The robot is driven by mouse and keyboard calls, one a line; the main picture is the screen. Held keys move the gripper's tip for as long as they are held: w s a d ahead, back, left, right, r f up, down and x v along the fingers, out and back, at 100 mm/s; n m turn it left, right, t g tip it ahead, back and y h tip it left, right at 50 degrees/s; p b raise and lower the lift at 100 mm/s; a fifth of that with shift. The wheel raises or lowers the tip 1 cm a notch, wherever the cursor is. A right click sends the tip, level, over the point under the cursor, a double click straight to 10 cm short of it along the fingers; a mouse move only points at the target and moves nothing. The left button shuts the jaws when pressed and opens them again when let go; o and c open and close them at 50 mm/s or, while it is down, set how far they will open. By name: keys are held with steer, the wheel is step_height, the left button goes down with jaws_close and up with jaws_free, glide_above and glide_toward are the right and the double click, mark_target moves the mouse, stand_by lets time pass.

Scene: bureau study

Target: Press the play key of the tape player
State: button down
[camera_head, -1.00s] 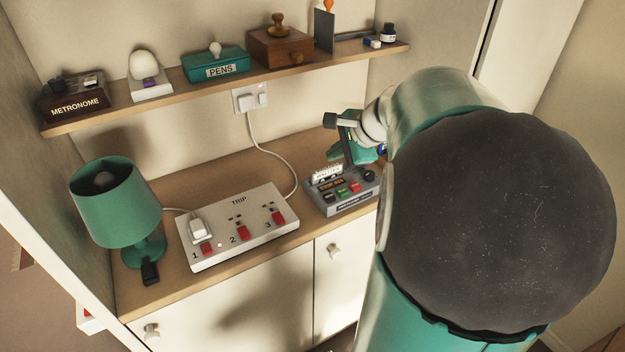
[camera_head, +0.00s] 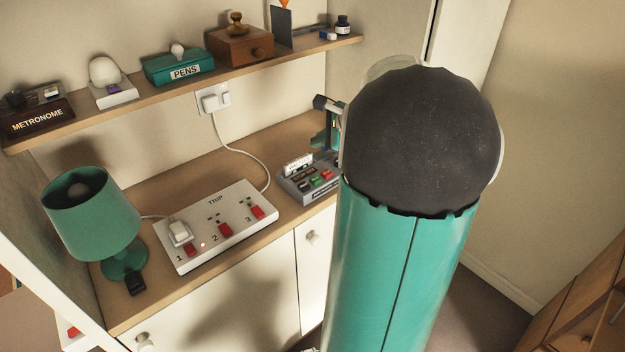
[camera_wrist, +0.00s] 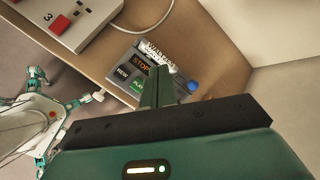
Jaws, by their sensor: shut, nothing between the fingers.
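The grey tape player (camera_head: 296,190) stands on the desk right of the power strip. In the wrist view, its keys show past my fingers: a dark key marked REW, an orange-lettered STOP key and the green play key (camera_wrist: 137,86), partly covered by the finger. A blue knob (camera_wrist: 192,87) shows to the right of the fingers. My gripper (camera_wrist: 160,74) is shut and empty, its fingers pointing at the player beside the green key. I cannot tell whether they touch it. In the head view, my arm hides most of the gripper and the player's right end.
The white TRIP power strip (camera_head: 190,247) with red switches and a plug lies left of the player. A green lamp (camera_head: 90,215) stands at the desk's left end. A shelf (camera_head: 130,106) above holds a metronome, a pens box and other items. A white cord runs to the wall socket (camera_head: 213,97).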

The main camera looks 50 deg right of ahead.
mark_target(319, 180)
steer(key=shift+f, duration=4.45)
steer(key=shift+f, duration=0.1)
steer(key=shift+f, duration=0.3)
steer(key=shift+f, duration=0.55)
steer(key=shift+r, duration=1)
steer(key=shift+r, duration=0.1)
